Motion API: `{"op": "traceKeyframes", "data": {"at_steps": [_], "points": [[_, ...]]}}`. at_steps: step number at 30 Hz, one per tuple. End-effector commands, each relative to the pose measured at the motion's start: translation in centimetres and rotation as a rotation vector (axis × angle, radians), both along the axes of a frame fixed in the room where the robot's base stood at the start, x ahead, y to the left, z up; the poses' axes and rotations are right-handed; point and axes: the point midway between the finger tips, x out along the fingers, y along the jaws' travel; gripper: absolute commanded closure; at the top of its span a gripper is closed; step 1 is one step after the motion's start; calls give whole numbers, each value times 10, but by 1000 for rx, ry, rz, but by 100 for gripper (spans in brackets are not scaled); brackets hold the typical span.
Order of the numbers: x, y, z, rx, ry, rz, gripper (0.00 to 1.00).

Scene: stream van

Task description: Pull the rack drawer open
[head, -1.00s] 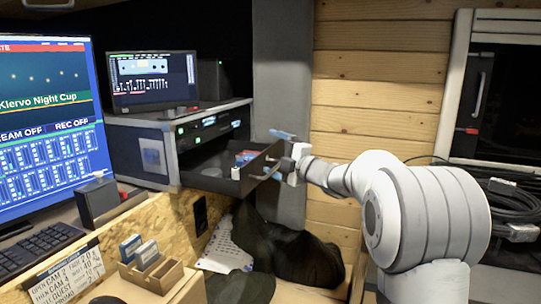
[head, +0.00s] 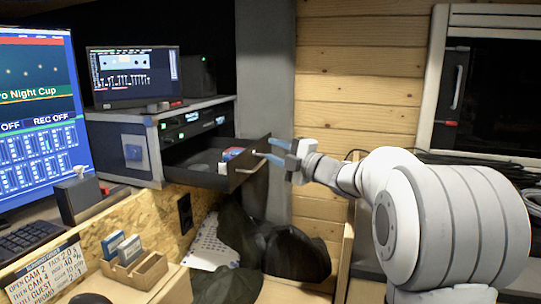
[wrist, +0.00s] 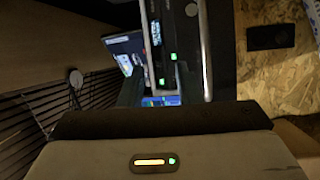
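The rack drawer (head: 208,181) stands partly pulled out of the equipment rack (head: 129,146) in the head view, with its dark tray showing. A blue and red-white item (head: 231,154) lies inside it. A pale handle bar (head: 243,171) is on its front panel; a bright upright bar in the wrist view (wrist: 206,60) looks like this handle. My gripper (head: 272,151) is just in front of the drawer front. Its blue fingertips are apart with nothing visibly held between them. In the wrist view the bar lies to the right of both fingers (wrist: 158,92), outside the gap.
A small monitor (head: 133,75) stands on the rack. A large screen (head: 40,120), keyboard (head: 22,238) and wooden card holder (head: 135,270) are at left. Dark bags (head: 285,250) lie below the drawer. A plank wall (head: 355,85) is behind my arm.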

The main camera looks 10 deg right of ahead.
Motion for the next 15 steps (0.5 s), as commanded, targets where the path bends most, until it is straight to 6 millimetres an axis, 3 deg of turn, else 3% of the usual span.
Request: {"op": "traceKeyframes", "data": {"at_steps": [15], "points": [[0, 0, -7, -3, 11, 2, 70]]}}
